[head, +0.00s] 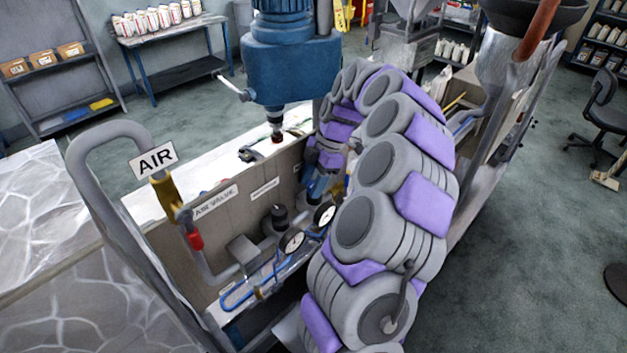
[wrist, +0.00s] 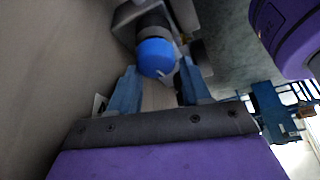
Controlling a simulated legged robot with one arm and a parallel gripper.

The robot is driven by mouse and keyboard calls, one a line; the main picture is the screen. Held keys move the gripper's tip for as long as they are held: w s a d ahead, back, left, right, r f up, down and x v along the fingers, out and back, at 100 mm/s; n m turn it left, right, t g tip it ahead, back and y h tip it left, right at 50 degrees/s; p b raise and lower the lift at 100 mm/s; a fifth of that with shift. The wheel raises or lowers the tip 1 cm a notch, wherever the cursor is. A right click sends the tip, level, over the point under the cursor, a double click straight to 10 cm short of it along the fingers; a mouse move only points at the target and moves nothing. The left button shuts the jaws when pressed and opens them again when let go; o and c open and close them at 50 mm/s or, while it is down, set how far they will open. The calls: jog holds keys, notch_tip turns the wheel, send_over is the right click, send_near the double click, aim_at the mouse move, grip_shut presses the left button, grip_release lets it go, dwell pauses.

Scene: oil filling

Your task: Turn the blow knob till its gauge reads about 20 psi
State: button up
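A round blue knob (wrist: 157,57) on a dark collar shows in the wrist view, ahead of and roughly between the tips of my gripper (wrist: 159,68). The two blue fingers stand apart, with a small gap seeming to show at each side of the knob; I cannot tell how deep it sits between them. In the head view my gripper (head: 320,186) is at the panel, largely hidden by my arm, and the blue knob cannot be made out. Two round gauges, a left one (head: 292,241) and a right one (head: 324,214), face up; their readings are too small to read.
The panel carries an AIR sign (head: 153,160), an AIR VALVE label (head: 215,201), a red-and-yellow valve handle (head: 190,232), a dark knob (head: 279,216) and blue hoses (head: 240,297). A blue machine head (head: 290,68) hangs above. A grey bent rail (head: 100,190) borders the left.

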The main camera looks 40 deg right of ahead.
jog(key=shift+d, duration=0.2)
jog(key=shift+c, duration=1.4)
jog(key=shift+d+f, duration=0.1)
jog(key=shift+d, duration=0.35)
jog(key=shift+c, duration=1.3)
jog(key=shift+s+m+b, duration=0.1)
jog(key=shift+m+b, duration=0.2)
